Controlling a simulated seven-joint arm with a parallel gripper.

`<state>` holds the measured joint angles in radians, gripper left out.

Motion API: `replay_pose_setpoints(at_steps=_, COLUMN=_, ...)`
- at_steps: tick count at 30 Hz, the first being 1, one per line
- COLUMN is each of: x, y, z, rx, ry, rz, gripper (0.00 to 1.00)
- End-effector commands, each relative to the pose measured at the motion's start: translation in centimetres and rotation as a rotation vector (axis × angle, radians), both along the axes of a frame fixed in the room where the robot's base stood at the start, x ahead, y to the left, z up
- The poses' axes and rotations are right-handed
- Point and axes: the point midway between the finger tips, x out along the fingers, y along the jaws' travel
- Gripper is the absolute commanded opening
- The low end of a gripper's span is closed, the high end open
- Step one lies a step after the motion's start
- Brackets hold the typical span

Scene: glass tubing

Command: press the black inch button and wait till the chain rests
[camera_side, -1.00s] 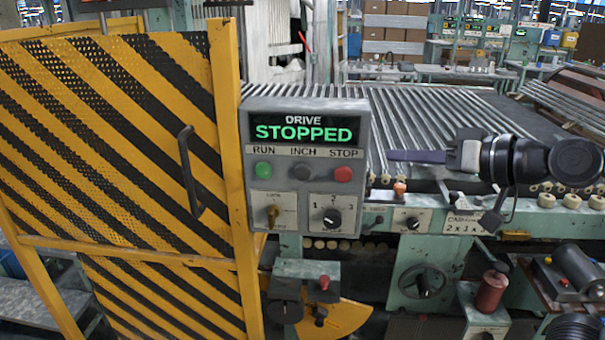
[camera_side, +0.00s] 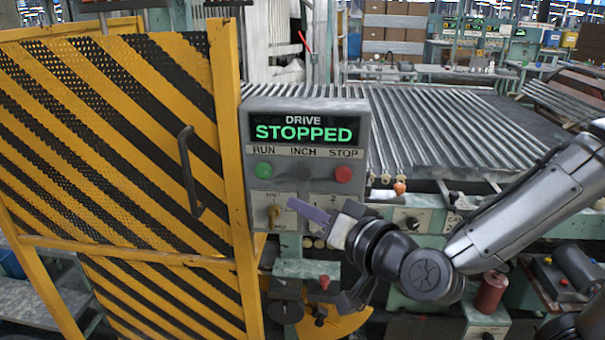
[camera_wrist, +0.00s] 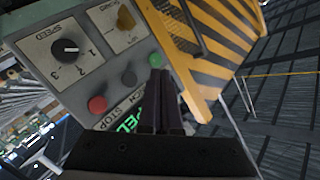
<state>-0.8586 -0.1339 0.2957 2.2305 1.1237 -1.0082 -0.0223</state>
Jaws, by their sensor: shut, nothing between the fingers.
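The dark inch button (camera_side: 302,172) sits on the grey drive panel (camera_side: 358,110) between the green run button (camera_side: 263,170) and the red stop button (camera_side: 343,174). The panel display (camera_side: 304,133) reads "STOPPED" in green. The inch button also shows in the wrist view (camera_wrist: 128,79), clear of my fingers. My gripper (camera_side: 293,206) is shut and empty, its fingertips pictured below the inch button, in front of the lower panel. Contact with the panel cannot be told. In the wrist view the fingertips (camera_wrist: 160,74) appear close to the green button. Glass tubes (camera_side: 450,130) lie on the bed behind; the chain is not clearly visible.
A yellow and black striped guard door (camera_side: 110,130) with a handle stands left of the panel. A brass-coloured switch (camera_side: 274,215) is on the lower panel, with a speed knob beside it. Handwheels and fittings crowd the area below.

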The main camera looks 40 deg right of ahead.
Motion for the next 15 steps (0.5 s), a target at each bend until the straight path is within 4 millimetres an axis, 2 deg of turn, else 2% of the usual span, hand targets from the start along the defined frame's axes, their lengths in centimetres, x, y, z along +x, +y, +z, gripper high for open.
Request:
replay_pose_setpoints(at_steps=4, x=-0.42, y=0.98, z=-0.20, rx=-0.004, ry=0.003, rz=0.025, gripper=0.00)
replay_pose_setpoints(at_steps=15, x=-0.32, y=0.84, z=-0.15, rx=-0.003, ry=0.003, rz=0.025, gripper=0.00)
